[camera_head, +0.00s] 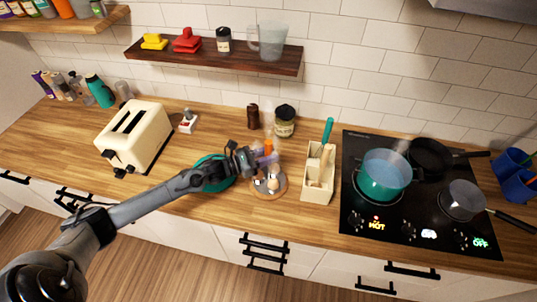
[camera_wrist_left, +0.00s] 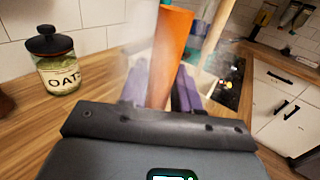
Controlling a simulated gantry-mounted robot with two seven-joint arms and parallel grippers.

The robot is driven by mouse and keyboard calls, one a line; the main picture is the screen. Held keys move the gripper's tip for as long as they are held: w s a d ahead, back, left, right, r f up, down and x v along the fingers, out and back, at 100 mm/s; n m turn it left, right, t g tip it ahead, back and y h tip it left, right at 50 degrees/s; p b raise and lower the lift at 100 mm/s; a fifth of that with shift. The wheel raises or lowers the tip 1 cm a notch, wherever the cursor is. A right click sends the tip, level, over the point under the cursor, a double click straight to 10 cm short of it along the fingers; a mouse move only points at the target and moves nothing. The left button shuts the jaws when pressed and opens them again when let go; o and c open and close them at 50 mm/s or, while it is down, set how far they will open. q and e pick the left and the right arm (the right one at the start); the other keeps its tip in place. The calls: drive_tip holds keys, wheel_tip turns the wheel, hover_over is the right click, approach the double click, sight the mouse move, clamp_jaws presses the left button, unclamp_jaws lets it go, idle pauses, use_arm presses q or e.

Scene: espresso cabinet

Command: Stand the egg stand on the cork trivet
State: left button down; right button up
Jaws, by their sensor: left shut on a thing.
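My left gripper (camera_head: 268,154) is shut on the upright orange handle (camera_wrist_left: 170,60) of the egg stand; its purple fingers show on both sides of the handle in the left wrist view (camera_wrist_left: 160,90). In the head view the egg stand (camera_head: 266,184) is a small grey stand with pale eggs, below the gripper. It appears upright over the round cork trivet (camera_head: 284,192), whose brown rim shows around it. I cannot tell whether its base touches the trivet. The stand's base is out of sight in the wrist view. My right gripper is in neither view.
A teal round dish (camera_head: 212,184) lies left of the trivet, partly under my left arm. A cream utensil box (camera_head: 317,187) stands close on the right. The oats jar (camera_head: 284,122) and a dark bottle (camera_head: 253,117) stand behind. The hob (camera_head: 410,215) with pans is farther right.

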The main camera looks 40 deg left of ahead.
use_arm(q)
drive_tip(key=shift+f, duration=0.1)
drive_tip(key=c, duration=0.8)
unclamp_jaws()
